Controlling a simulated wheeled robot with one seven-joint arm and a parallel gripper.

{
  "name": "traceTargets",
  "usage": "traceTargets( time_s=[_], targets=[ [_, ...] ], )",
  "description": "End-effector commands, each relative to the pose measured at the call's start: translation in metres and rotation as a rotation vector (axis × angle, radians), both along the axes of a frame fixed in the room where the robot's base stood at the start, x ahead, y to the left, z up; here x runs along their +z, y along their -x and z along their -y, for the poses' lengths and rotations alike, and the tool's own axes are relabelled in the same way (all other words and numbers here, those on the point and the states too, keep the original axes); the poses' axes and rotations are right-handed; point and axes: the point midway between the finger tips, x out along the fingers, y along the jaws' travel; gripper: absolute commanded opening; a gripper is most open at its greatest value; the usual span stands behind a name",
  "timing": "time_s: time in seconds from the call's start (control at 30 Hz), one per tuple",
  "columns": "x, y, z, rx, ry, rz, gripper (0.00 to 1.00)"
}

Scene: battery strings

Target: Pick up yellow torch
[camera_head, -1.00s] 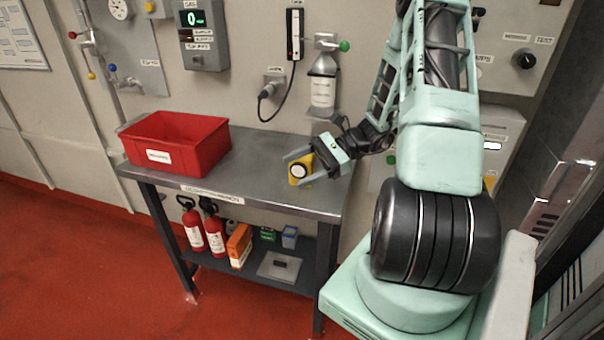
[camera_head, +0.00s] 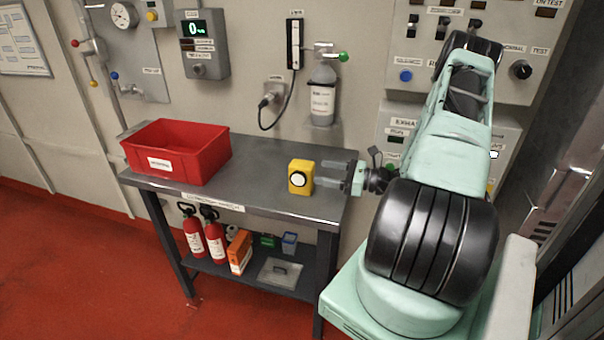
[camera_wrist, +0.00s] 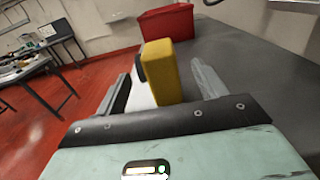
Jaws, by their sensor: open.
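The yellow torch (camera_head: 301,177), a boxy yellow body with a round pale lens in a dark ring, stands upright on the grey metal bench (camera_head: 262,160) near its right front part. My gripper (camera_head: 335,178) is open and empty, just right of the torch, with its fingers pointing left at it. In the wrist view the torch (camera_wrist: 163,72) stands ahead, between the lines of the two open fingers (camera_wrist: 160,92). Its lens side faces left there. The fingers do not hold it.
A red bin (camera_head: 178,150) stands on the bench's left part and shows at the back of the wrist view (camera_wrist: 166,22). Fire extinguishers (camera_head: 204,234) and boxes sit on the lower shelf. A bottle (camera_head: 322,95) and a black hose (camera_head: 285,110) are on the wall behind.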

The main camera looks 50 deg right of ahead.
Motion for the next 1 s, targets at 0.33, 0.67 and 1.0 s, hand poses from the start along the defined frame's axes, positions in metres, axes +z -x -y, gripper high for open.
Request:
traceTargets(
  time_s=[0.33, 0.67, 1.0],
  targets=[
    [0.004, -0.030, -0.013, 0.003, 0.001, 0.000, 0.71],
    [0.007, -0.068, -0.029, 0.001, 0.001, 0.000, 0.71],
    [0.005, -0.071, -0.030, 0.001, 0.001, 0.000, 0.51]
  ],
)
